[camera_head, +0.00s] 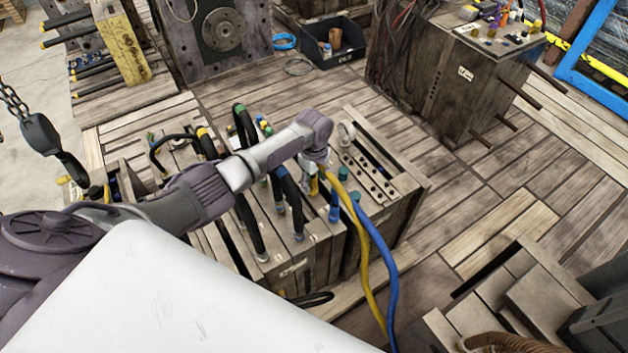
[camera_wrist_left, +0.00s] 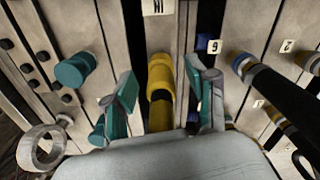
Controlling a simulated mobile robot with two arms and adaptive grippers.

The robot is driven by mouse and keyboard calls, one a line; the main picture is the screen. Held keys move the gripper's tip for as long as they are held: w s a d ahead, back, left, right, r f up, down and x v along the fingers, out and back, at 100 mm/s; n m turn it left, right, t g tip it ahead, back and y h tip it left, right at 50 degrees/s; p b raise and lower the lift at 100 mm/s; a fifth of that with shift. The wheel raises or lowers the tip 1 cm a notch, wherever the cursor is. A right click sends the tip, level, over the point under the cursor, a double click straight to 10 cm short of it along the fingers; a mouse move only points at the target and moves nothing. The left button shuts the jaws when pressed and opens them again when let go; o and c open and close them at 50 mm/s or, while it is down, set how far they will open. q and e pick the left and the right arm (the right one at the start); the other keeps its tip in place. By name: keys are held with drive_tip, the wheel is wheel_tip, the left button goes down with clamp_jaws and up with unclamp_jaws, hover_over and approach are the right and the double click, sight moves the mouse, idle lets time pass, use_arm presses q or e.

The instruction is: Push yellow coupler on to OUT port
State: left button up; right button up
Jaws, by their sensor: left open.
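The yellow coupler (camera_wrist_left: 160,72) sits between the fingers of my left gripper (camera_wrist_left: 163,84) in the left wrist view. The teal fingertips stand open, one on each side of it, with visible gaps. A dark band and more yellow show below it. In the head view my left gripper (camera_head: 314,170) is over the right part of the mould block (camera_head: 292,268), and a bit of yellow (camera_head: 314,187) shows beneath it. A small plate (camera_wrist_left: 157,6) above the coupler is cut off; its lettering is unclear. I cannot tell how far the coupler is seated. My right gripper is out of view.
Black hoses (camera_head: 248,225) with coloured ends crowd the block left of the gripper. Yellow (camera_head: 366,265) and blue (camera_head: 381,255) hoses hang over its front. A teal knob (camera_wrist_left: 75,70) and metal ring (camera_wrist_left: 41,147) lie left of the coupler.

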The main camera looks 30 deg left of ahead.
use_arm(q)
wheel_tip(320, 180, up, 12)
drive_tip(key=shift+f, duration=0.25)
idle(0.4)
